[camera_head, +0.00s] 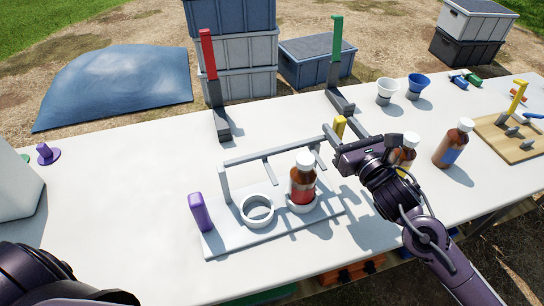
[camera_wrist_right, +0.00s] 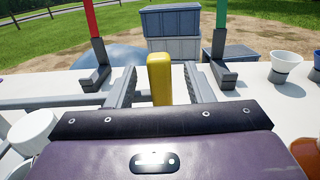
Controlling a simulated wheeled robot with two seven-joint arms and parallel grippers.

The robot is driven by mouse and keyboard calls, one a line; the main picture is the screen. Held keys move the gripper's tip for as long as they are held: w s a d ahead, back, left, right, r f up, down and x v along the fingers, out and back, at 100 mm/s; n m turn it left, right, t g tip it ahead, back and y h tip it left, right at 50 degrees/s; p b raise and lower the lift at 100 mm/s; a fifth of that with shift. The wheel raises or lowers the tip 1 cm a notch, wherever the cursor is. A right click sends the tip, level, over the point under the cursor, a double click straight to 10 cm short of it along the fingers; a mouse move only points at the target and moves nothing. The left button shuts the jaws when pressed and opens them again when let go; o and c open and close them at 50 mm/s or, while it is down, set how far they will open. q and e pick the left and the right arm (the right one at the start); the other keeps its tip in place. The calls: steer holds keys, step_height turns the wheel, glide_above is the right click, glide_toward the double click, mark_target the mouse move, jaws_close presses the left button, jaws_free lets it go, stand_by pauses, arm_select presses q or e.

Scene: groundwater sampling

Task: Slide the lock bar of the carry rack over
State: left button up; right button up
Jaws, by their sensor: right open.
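The carry rack (camera_head: 222,238) is a grey plate on the white table, with ring holders and a purple post (camera_head: 200,212) at its left end. A brown bottle with a red label (camera_head: 303,187) stands in its right ring; the left ring (camera_head: 257,210) is empty. The grey lock bar (camera_head: 262,154) runs above the rack's back side. A yellow handle (camera_head: 340,127) stands at the bar's right end and shows in the right wrist view (camera_wrist_right: 160,78). My right gripper (camera_head: 344,131) is open, its fingers either side of the handle with gaps. My left gripper is out of view.
Two brown bottles (camera_head: 453,145) stand right of my right gripper, one partly hidden by it. Red (camera_head: 208,55) and green (camera_head: 336,40) upright levers stand behind the rack. White (camera_head: 386,88) and blue cups and a wooden board (camera_head: 505,138) are farther right. The left table area is mostly clear.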

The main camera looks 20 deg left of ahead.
steer(key=shift+c, duration=0.2)
jaws_close()
steer(key=shift+w+d, duration=0.7)
steer(key=shift+d, duration=0.15)
steer(key=shift+w+d+b, duration=0.45)
steer(key=shift+w+d, duration=0.2)
steer(key=shift+d, duration=0.1)
